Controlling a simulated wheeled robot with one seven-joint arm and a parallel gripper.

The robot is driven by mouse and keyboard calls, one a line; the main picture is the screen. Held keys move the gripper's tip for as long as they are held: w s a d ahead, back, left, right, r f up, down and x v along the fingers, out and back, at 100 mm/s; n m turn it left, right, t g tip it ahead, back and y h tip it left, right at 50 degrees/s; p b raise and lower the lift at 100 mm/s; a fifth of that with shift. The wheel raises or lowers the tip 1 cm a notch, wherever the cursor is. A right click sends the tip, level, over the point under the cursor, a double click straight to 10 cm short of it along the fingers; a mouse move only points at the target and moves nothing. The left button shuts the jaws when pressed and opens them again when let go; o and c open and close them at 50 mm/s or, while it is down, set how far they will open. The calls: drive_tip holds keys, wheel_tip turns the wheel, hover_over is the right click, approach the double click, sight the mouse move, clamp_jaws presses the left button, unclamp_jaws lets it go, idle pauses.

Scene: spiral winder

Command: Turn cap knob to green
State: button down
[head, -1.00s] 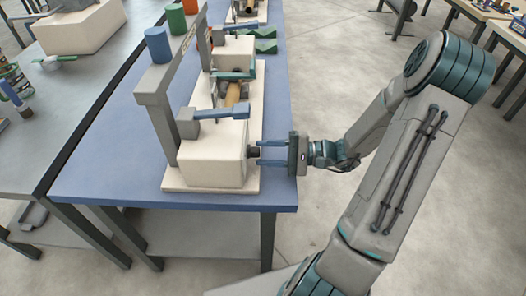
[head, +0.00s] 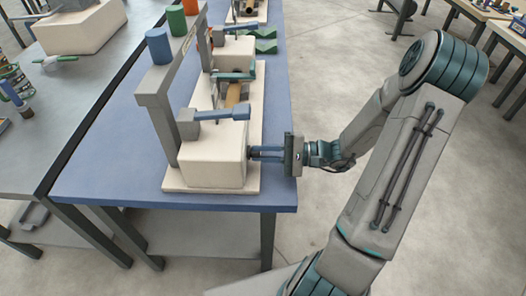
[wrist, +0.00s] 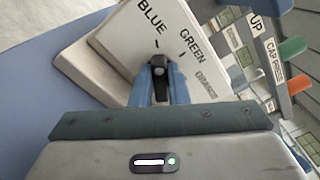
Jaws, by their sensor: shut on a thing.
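The cap knob (wrist: 158,68) is a small dark knob on the winder's pale front face (wrist: 120,42). My gripper (head: 254,153) reaches it from the right in the head view, where its fingertips hide most of the knob. In the wrist view the blue fingers of my gripper (wrist: 158,72) are shut on the knob, one on each side. The labels BLUE (wrist: 156,17), GREEN (wrist: 192,46) and ORANGE (wrist: 206,82) curve around it. The knob's top looks turned towards the tick near BLUE, but its pointer is small and partly hidden.
The winder's cream housing (head: 212,160) stands on a blue table (head: 110,165). Open floor lies to the right of the table.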

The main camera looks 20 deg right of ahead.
drive_tip(key=m+p, duration=0.2)
drive_tip(key=shift+r+m+p, duration=0.3)
drive_tip(key=shift+m+p, duration=0.1)
drive_tip(key=m+p, duration=0.2)
drive_tip(key=shift+w+m, duration=0.15)
drive_tip(key=shift+m, duration=0.15)
drive_tip(key=m+p, duration=0.2)
drive_tip(key=m, duration=0.1)
drive_tip(key=shift+w+d+p, duration=0.1)
drive_tip(key=shift+p, duration=0.25)
drive_tip(key=shift+f+m+p, duration=0.15)
drive_tip(key=shift+m+p, duration=0.6)
drive_tip(key=shift+m, duration=0.65)
drive_tip(key=c, duration=1.4)
unclamp_jaws()
drive_tip(key=shift+d, duration=0.15)
